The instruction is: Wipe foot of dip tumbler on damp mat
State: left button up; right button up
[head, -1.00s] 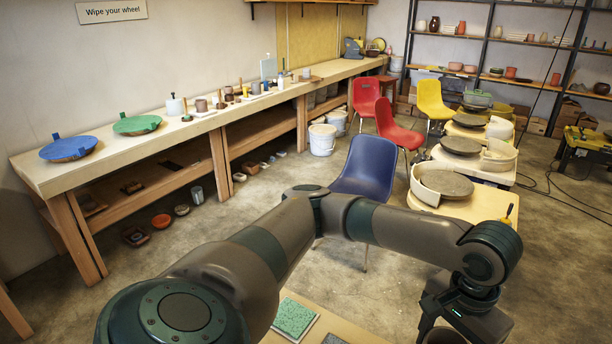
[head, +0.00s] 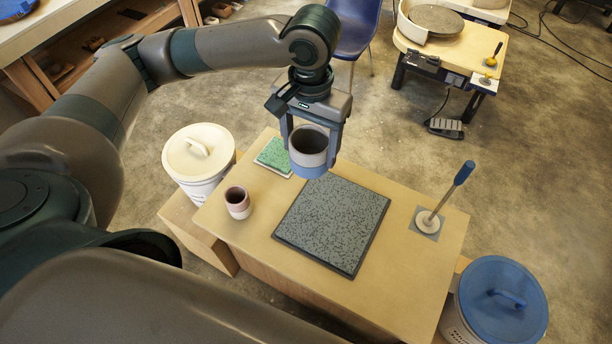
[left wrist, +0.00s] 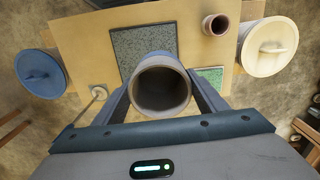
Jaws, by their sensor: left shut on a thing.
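A tumbler (head: 308,169), grey above with a blue lower part, is upright in my left gripper (head: 312,137). The gripper is shut on it, one finger on each side. In the left wrist view I look into the open mouth of the tumbler (left wrist: 162,88). A grey speckled mat (head: 333,222) with a dark edge lies flat on the table. The tumbler appears above the far left corner of the mat, seemingly raised clear of it. Its foot underside is hidden. My right gripper is not in view.
On the wooden table (head: 400,290) are a small pinkish cup (head: 237,203), a green speckled pad (head: 274,157) and a blue-handled tool (head: 447,196) on a grey square. A white lidded bucket (head: 199,160) stands left, a blue-lidded bucket (head: 502,300) right.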

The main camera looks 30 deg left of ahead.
pick_arm(q)
jog(key=shift+a, duration=0.1)
dwell(0.3)
jog(key=w+f+m+p, duration=0.2)
jog(key=f+m+p, duration=0.1)
jog(key=f, duration=0.8)
jog(key=w+d+f+m+p, duration=0.1)
jog(key=w+f+m+p, duration=0.1)
jog(key=f, duration=0.9)
jog(key=shift+w+d+m+p, duration=0.2)
jog(key=shift+w+m+p, duration=0.15)
jog(key=shift+m+p, duration=0.6)
